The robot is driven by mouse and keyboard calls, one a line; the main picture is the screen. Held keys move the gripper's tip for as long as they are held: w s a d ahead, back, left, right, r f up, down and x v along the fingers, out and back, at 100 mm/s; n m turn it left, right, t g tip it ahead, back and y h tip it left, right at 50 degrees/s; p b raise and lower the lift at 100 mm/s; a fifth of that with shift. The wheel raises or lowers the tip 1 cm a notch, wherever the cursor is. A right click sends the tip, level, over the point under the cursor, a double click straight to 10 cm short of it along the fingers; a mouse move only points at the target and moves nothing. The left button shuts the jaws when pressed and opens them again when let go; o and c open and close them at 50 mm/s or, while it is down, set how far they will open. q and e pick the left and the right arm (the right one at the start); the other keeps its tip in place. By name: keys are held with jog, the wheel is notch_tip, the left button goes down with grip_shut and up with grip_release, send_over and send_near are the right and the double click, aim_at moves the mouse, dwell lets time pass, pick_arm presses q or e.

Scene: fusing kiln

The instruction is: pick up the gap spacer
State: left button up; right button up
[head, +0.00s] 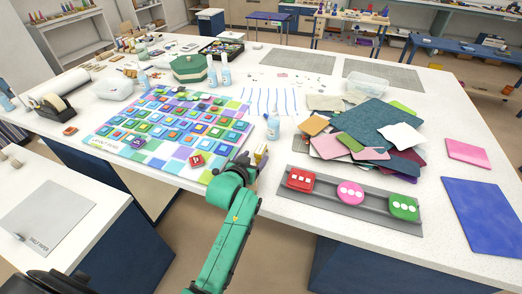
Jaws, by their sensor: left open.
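My left gripper (252,160) is at the end of a green arm and hangs over the front edge of the white table, right of the coloured tile board. Its jaws are open, dark and small in the view. A small yellow and white piece (262,154) shows right at the jaw tips. I cannot tell whether it is the gap spacer or whether the jaws touch it. No other thing can be clearly made out as the gap spacer. My right gripper is not in view.
The tile board (160,158) lies left of the gripper, with a red block (196,160) near its front. A grey tray (341,207) with red, pink and green pieces is at right.

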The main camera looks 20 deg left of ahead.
aim_at(258, 154)
pick_arm(q)
jog(key=shift+x, duration=1.25)
jog(key=shift+w+f, duration=0.1)
jog(key=shift+w, duration=0.25)
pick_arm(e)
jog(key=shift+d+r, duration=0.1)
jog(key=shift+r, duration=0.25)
pick_arm(q)
jog(key=shift+s, duration=0.1)
grip_shut()
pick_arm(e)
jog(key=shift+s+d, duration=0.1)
